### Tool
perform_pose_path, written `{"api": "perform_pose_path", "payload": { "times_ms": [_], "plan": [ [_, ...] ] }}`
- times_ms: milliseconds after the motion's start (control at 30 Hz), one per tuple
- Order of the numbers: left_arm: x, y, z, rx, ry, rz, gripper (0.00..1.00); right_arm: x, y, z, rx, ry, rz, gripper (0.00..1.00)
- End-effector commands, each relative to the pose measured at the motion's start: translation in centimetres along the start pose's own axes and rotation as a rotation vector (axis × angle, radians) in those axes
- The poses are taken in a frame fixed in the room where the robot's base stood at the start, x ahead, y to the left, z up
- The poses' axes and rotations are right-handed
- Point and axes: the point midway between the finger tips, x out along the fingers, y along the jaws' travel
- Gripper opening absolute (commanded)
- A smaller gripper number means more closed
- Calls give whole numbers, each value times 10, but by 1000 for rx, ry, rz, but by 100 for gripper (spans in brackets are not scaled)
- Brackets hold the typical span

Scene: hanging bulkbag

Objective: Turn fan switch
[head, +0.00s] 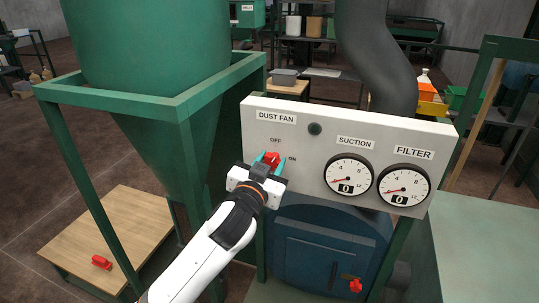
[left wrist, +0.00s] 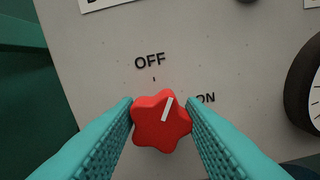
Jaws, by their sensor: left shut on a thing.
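The fan switch is a red star-shaped knob (head: 272,158) on the grey panel (head: 315,170), under the DUST FAN label (head: 276,117). It also shows in the left wrist view (left wrist: 155,125), where its white pointer mark leans right of OFF, between OFF and ON. My left gripper (head: 268,160) is shut on the knob; its teal fingers (left wrist: 160,122) touch it on the left and right sides. The ON label is partly hidden by a finger in the left wrist view. My right gripper is not in view.
Right of the knob are the SUCTION gauge (head: 349,174) and FILTER gauge (head: 404,186), both reading 0. A dark round lamp (head: 315,129) sits above. A green hopper frame (head: 150,103) stands at left, over a wooden platform (head: 75,245) bearing a red part (head: 101,262).

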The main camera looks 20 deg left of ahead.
Motion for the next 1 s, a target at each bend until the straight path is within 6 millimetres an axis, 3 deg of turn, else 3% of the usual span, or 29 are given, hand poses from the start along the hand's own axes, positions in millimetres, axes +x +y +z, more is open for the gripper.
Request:
{"api": "perform_pose_path", "payload": {
  "times_ms": [400,1000],
  "plan": [
    [0,-1,4,399,0,0,13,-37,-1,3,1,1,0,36],
    [0,-3,1,912,0,-1,13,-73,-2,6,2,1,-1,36]
  ]
}}
